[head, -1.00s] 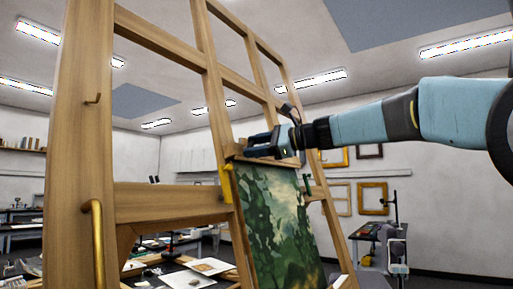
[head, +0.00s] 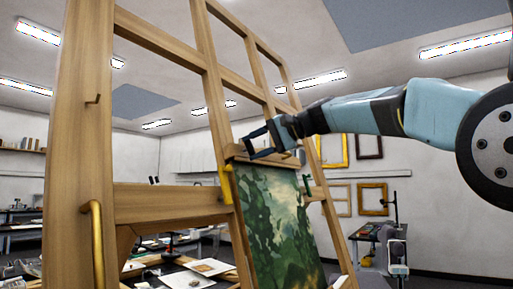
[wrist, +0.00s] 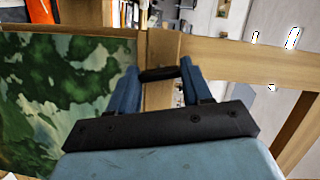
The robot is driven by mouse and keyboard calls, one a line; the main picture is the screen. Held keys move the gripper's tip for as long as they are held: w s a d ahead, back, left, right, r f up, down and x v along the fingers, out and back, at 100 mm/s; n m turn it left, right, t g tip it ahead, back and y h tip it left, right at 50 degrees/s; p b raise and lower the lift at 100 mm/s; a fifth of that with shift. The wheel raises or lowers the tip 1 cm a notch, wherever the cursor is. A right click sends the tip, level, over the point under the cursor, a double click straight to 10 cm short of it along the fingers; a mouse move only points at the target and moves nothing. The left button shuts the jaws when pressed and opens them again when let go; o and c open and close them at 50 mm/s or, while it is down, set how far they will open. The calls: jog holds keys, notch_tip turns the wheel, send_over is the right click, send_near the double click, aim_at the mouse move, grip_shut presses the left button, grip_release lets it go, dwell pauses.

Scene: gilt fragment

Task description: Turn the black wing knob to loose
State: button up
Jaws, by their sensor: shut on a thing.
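The black wing knob (wrist: 158,73) shows in the wrist view as a dark bar on the wooden easel upright, lying crosswise between my fingers. My gripper (wrist: 158,80) has its two blue fingers closed on the knob's ends. In the head view my gripper (head: 251,143) is at the top clamp of the easel, just above the painting (head: 278,215). The knob cannot be made out clearly there, as the fingers cover it.
The wooden easel (head: 85,150) fills the left and middle of the head view, with a brass hook (head: 95,240) on its near post. The painting lies close under my gripper. Work tables and picture frames (head: 373,198) stand well behind.

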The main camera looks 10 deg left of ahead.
jog(key=n+h, duration=0.1)
jog(key=n, duration=0.2)
jog(key=n+t+h, duration=0.1)
jog(key=n, duration=0.2)
jog(key=shift+s+a+n, duration=0.1)
jog(key=shift+s+n, duration=0.05)
jog(key=shift+n, duration=0.15)
jog(key=n+t+h, duration=0.1)
jog(key=n, duration=0.2)
jog(key=shift+n, duration=0.3)
jog(key=shift+n+t, duration=0.4)
jog(key=shift+n, duration=0.8)
jog(key=o, duration=1.1)
jog(key=shift+c, duration=0.2)
jog(key=shift+r, duration=0.1)
jog(key=v, duration=1.3)
jog(key=shift+s+d+r, duration=0.2)
jog(key=shift+s+r, duration=0.05)
